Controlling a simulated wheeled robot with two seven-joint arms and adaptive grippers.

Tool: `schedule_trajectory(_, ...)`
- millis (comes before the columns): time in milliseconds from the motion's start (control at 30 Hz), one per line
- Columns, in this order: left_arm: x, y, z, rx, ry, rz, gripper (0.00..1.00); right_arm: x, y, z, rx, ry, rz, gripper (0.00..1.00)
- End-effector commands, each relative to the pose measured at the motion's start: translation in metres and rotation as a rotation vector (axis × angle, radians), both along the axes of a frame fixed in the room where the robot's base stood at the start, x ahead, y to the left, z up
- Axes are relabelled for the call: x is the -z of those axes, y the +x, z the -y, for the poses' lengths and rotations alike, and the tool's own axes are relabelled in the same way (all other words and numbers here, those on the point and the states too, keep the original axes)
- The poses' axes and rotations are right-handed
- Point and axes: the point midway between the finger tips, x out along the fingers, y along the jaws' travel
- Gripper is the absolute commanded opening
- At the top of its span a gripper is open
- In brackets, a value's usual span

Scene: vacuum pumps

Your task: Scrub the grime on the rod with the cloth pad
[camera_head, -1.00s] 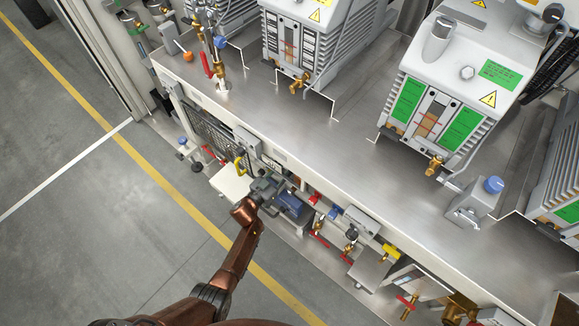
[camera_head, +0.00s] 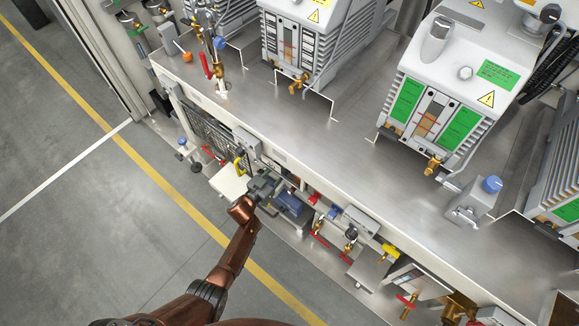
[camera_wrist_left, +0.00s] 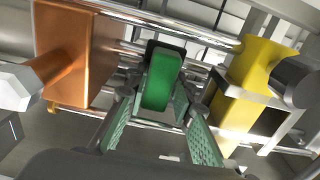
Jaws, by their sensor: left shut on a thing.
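My left gripper (camera_wrist_left: 160,105) is shut on a green pad (camera_wrist_left: 161,78), taken to be the cloth pad, which sticks out ahead of the fingertips in the left wrist view. A shiny metal rod (camera_wrist_left: 185,32) runs across the top of that view, just beyond the pad. I cannot tell whether the pad touches a rod, and I cannot make out any grime. In the head view my left gripper (camera_head: 266,188) is beside the front of the bench, below its top; the pad is too small to tell there. My right gripper is not in view.
In the wrist view an orange-brown block (camera_wrist_left: 82,55) stands left of the pad and a yellow part (camera_wrist_left: 245,95) right of it. Several valves and a white panel (camera_head: 228,183) crowd the bench's lower front. Pumps (camera_head: 445,90) stand on the metal benchtop (camera_head: 300,130). The floor at left is clear.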

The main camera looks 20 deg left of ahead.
Motion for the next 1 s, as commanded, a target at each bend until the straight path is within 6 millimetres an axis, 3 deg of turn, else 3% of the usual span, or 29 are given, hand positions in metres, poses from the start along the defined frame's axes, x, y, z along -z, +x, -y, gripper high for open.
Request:
schedule_trajectory(433, 0.0, -0.004, 0.019, 0.0, 0.0, 0.0, 0.03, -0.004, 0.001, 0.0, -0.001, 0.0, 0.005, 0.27)
schedule_trajectory(1000, -0.001, 0.004, 0.001, 0.0, 0.0, 0.001, 0.03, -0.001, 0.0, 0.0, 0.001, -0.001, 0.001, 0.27)
